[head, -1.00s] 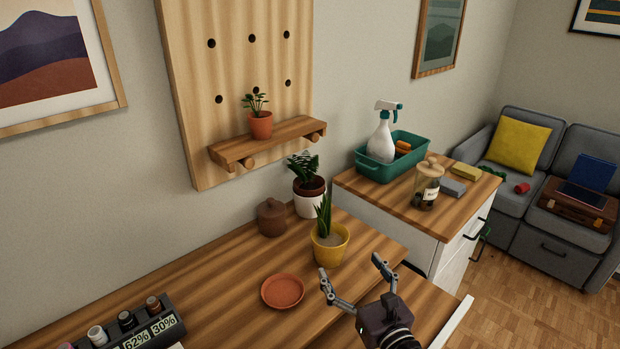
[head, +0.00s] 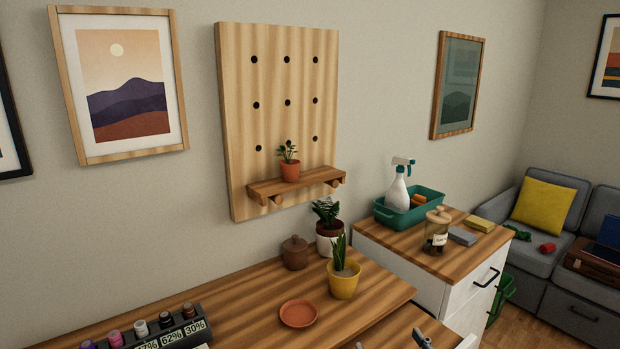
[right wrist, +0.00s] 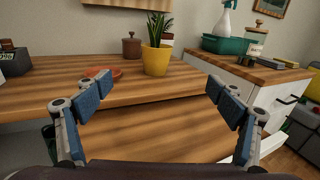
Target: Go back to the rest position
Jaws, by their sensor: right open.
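My right gripper (head: 391,342) shows only as fingertips at the bottom edge of the head view. In the right wrist view its two blue-padded fingers (right wrist: 158,98) are spread wide with nothing between them. Beyond them on the desk (right wrist: 115,78) stands a yellow pot with a spiky plant (head: 343,281), upright and apart from the fingers. An orange saucer (head: 298,314) lies empty to its left. My left gripper is not in view.
A rack of bottles (head: 172,332) is at the lower left. A wall shelf (head: 297,187) holds a small potted plant. The cabinet (head: 383,239) at right carries a green tub (head: 429,203) and a glass jar (head: 436,238).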

